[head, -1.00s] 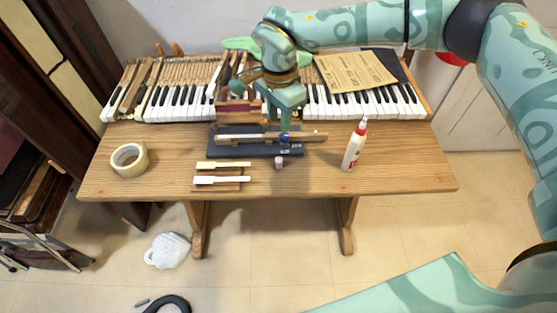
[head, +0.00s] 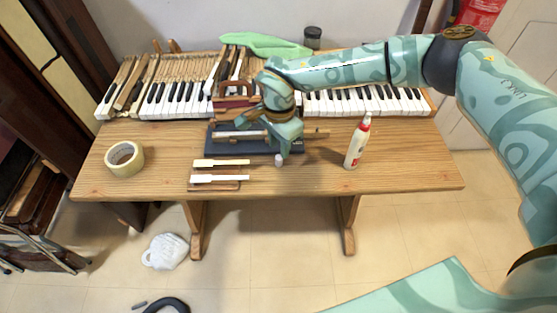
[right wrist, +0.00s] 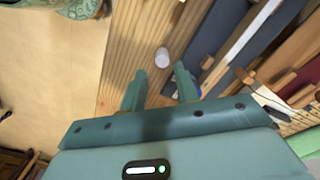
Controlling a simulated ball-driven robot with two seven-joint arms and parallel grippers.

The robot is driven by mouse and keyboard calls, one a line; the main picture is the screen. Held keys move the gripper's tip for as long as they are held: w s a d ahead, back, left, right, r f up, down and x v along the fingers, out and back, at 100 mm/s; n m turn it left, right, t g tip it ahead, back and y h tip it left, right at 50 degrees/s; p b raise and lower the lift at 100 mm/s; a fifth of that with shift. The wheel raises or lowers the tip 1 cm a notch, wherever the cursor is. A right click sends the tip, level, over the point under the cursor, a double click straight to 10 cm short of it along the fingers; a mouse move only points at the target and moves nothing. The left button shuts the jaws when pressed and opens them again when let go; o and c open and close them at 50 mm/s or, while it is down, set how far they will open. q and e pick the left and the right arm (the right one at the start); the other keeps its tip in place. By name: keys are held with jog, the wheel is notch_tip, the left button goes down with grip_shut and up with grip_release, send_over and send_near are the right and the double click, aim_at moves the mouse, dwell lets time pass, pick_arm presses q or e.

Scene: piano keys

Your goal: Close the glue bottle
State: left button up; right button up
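The glue bottle (head: 355,148) is white with a red part near its top. It stands upright near the right front of the wooden table. A small whitish cap (head: 279,160) stands on the table, left of the bottle; it also shows in the right wrist view (right wrist: 162,57). My right gripper (head: 282,152) is above the table close to the cap. In the right wrist view its two fingers (right wrist: 160,84) are apart with nothing between them, and the cap lies just beyond their tips. My left gripper is not in view.
A dark blue tray (head: 213,137) with a wooden stick lies behind the cap. White key pieces lie on a brown block (head: 215,184) to its left. A tape roll (head: 125,159) is at far left. Piano keys (head: 175,100) line the back. The table between cap and bottle is clear.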

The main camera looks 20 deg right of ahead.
aim_at(279, 157)
jog(key=shift+f, duration=0.2)
jog(key=f+b, duration=0.1)
jog(key=f, duration=0.4)
jog(key=shift+w+f+b, duration=0.1)
jog(key=shift+w+b, duration=0.1)
jog(key=shift+b, duration=0.2)
grip_shut()
